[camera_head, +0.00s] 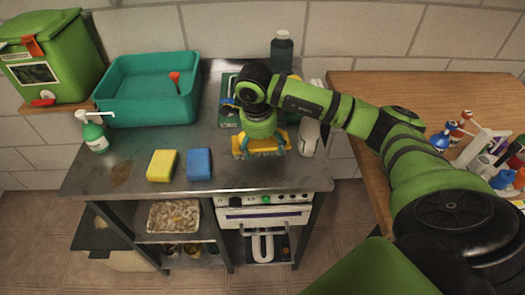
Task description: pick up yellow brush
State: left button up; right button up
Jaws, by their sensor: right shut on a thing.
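My right gripper (262,146) reaches in from the right and points down over the right part of the metal counter (232,179). It is shut on the yellow brush (247,152), whose yellow body shows around and below the fingers. The arm and wrist hide much of the brush, so I cannot tell whether it touches the counter. My left gripper is not in view.
A yellow sponge (162,165) and a blue sponge (199,164) lie left of the gripper. A teal basin (148,108), a green soap bottle (95,135), a dark bottle (282,52) and a white bottle (309,138) stand around. A wooden table (372,92) is at right.

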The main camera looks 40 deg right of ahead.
jog(key=s+d+r+b, duration=0.1)
jog(key=s+r+b, duration=0.2)
jog(key=s+r, duration=0.5)
jog(key=s, duration=0.3)
jog(key=shift+s+d, duration=0.3)
jog(key=shift+d, duration=0.1)
jog(key=shift+o, duration=1.2)
jog(key=shift+c, duration=0.2)
jog(key=shift+a, duration=0.1)
